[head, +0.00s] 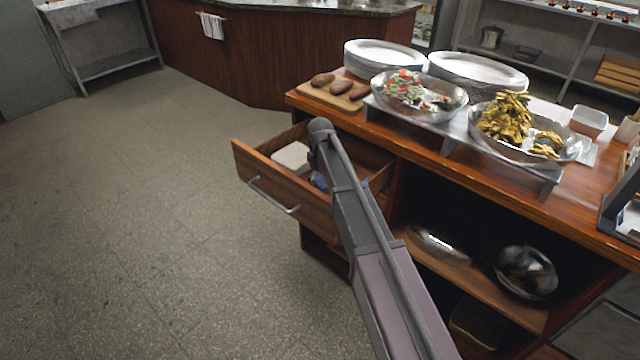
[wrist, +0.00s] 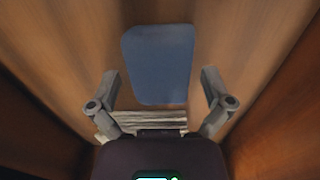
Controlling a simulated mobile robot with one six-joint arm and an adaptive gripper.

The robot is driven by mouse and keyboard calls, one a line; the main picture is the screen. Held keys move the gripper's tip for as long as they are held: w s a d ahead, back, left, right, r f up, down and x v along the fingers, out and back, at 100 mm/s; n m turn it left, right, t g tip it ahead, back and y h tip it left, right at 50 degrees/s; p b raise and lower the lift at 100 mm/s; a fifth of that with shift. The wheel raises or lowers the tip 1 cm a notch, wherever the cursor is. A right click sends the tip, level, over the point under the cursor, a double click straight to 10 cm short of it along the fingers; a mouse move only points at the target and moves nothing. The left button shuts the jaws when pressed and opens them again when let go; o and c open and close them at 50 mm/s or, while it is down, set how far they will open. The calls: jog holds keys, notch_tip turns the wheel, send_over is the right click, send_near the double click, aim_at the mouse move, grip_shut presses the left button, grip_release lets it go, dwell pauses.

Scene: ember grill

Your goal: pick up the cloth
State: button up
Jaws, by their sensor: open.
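A flat blue piece with rounded corners, which looks like a folded cloth (wrist: 158,62), lies on the wooden bottom of an open drawer (head: 268,188). A small part of the blue shows in the head view (head: 319,182) beside my arm. My gripper (wrist: 160,78) is open above it. In the wrist view the blue piece lies between the two spread fingers, with no visible contact. A striped pale folded thing (wrist: 150,121) lies close by, partly hidden by my gripper. In the head view my arm hides most of the gripper.
A white folded thing (head: 292,157) lies in the drawer's left part. Drawer walls stand close on both sides. The counter above holds stacked plates (head: 384,56), a salad bowl (head: 419,96) and a bowl of yellow food (head: 520,128). The floor at left is clear.

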aim_at(320, 180)
jog(key=c, duration=0.9)
jog(key=shift+r, duration=0.1)
notch_tip(320, 180, up, 10)
jog(key=p, duration=1)
dwell(0.4)
